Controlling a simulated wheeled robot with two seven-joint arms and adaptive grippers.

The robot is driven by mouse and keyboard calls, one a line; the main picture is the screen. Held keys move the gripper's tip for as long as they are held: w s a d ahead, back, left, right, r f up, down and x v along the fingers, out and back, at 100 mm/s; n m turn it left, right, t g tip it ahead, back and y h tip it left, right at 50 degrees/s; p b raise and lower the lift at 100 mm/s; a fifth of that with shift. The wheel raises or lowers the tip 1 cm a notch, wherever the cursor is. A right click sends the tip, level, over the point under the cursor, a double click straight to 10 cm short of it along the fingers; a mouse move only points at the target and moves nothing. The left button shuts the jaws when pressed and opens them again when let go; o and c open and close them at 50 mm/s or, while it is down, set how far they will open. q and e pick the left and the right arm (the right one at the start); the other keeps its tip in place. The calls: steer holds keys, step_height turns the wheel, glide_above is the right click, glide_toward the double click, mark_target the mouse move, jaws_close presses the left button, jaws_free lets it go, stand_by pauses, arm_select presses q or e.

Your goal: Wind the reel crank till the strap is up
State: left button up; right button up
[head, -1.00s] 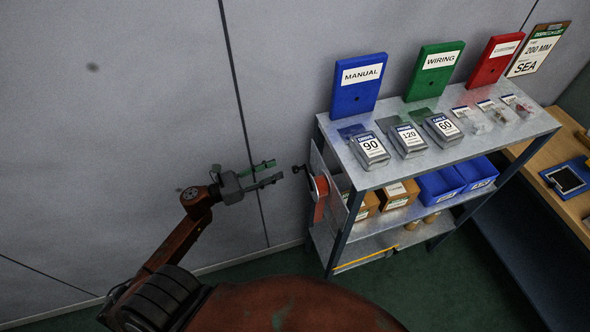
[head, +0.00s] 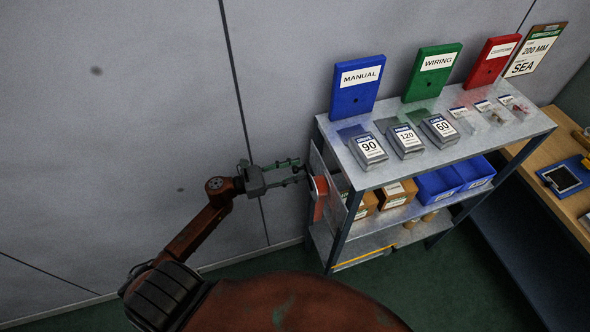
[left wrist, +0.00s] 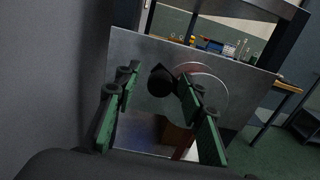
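The reel (left wrist: 213,84) is mounted on the end plate of the shelf unit and shows as a round outline in the left wrist view. Its dark crank knob (left wrist: 161,80) appears between my left fingertips, or just beyond them; contact is not clear. In the head view the crank is mostly hidden by the fingers. A red-orange piece (head: 320,205), apparently part of the reel or its strap, shows at the shelf's left end. My left gripper (head: 303,171) is open, with green-padded fingers, and points at the crank. The left wrist view shows both fingers apart (left wrist: 158,86). My right gripper is out of view.
The metal shelf unit (head: 400,168) carries grey boxes, blue bins (head: 437,187) and cardboard boxes. Blue, green and red boards stand along its back. The grey wall (head: 120,120) is close behind my left arm. A wooden desk (head: 570,206) is at the right.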

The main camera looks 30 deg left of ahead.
arm_select(q)
steer(key=shift+c, duration=0.7)
jaws_close()
